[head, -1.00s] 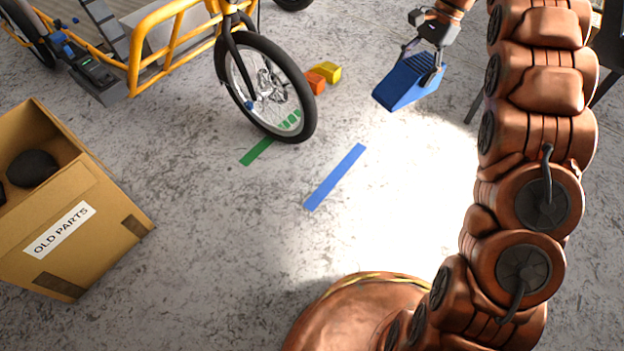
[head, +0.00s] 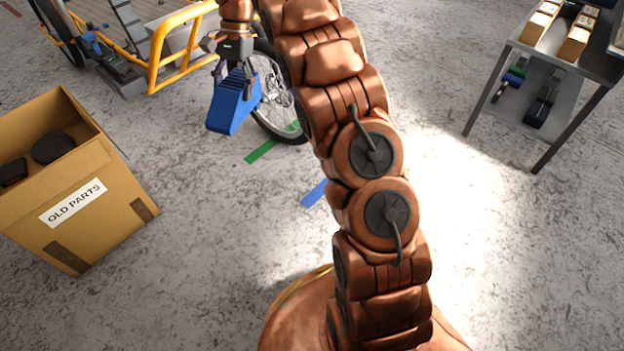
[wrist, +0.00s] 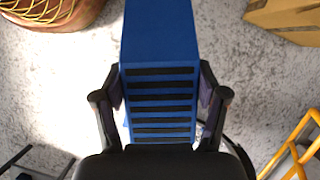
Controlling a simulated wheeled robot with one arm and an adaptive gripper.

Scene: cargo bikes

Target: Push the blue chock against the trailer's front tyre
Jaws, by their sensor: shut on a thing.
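The blue chock (head: 232,103) is a ridged wedge, held up in my gripper (head: 236,72). In the wrist view the chock (wrist: 160,50) sits between the two fingers of my gripper (wrist: 160,105), which are shut on its sides. In the head view the chock hangs in front of the left side of the front wheel. The front tyre (head: 272,130) stands on the floor, partly hidden by my arm and the chock. I cannot tell the exact gap between chock and tyre.
A green floor strip (head: 260,151) lies by the tyre, and a blue strip (head: 314,193) is partly behind my arm. A cardboard box (head: 110,215) labelled OLD PARTS stands at left. The yellow frame (head: 180,45) is behind. A grey table (head: 545,60) stands at right.

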